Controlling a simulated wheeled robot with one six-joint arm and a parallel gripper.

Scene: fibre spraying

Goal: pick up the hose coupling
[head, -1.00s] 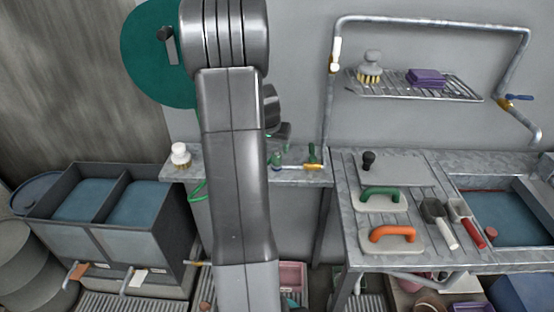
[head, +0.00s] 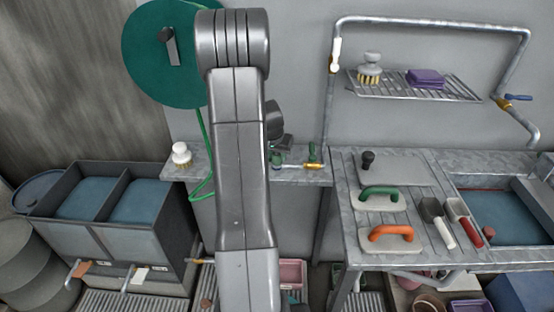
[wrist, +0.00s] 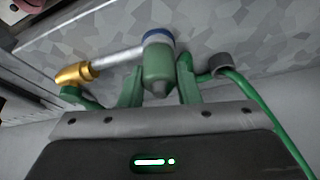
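The green hose (wrist: 262,110) carries a dark grey collar (wrist: 220,64) that looks like the hose coupling; it lies right of my gripper's right finger in the wrist view. My gripper (wrist: 160,88) has its two green fingers apart. Between and just beyond them is a green rounded body (wrist: 158,62) with a blue band. I cannot tell whether the fingers touch it. In the head view my arm hides the gripper and collar; the brass part (head: 313,166) shows on the ledge.
The narrow metal ledge (head: 300,181) holds a white-topped brush (head: 181,154) at its left. The green hose reel (head: 150,70) hangs on the wall behind. Blue-filled bins (head: 165,240) stand left.

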